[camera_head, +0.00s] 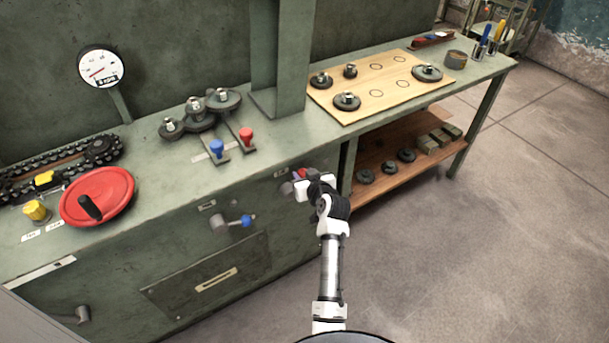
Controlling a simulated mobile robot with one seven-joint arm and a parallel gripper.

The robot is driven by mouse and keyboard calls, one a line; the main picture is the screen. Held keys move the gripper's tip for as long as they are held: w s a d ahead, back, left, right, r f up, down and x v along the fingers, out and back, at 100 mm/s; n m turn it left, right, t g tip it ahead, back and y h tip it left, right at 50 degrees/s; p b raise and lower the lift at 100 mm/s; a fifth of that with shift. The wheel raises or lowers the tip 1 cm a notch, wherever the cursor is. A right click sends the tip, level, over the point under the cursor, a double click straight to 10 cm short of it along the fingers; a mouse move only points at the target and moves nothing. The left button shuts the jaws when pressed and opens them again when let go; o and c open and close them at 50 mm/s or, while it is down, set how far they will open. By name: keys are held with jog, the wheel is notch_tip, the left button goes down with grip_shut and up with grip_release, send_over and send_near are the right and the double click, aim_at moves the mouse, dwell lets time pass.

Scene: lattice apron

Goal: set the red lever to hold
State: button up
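A lever with a red knob (301,173) sits on the front face of the green machine, near its right corner. A small label is above its left side, too small to read. My gripper (306,186) is right at this lever and covers part of it. I cannot tell whether the fingers touch the knob or are shut on it. Another red knob (246,135) stands on a short slotted plate on the machine's top, away from my gripper.
A blue-knobbed lever (246,221) is on the front face to the left. A blue knob (217,147), gears (222,99) and a red handwheel (98,196) are on top. A bench with a wooden board (385,103) stands right; the floor (480,230) is clear.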

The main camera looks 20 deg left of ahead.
grip_shut()
notch_tip(320, 180, down, 10)
jog(key=w+d+m+g+y+b, duration=0.2)
jog(key=m+g+y+b, duration=0.3)
jog(key=m+b, duration=0.3)
jog(key=shift+w+d+r+m+g+b, duration=0.15)
jog(key=shift+w+r+m+g+b, duration=0.2)
jog(key=shift+m, duration=0.55)
jog(key=shift+f, duration=0.15)
jog(key=o, duration=0.5)
grip_release()
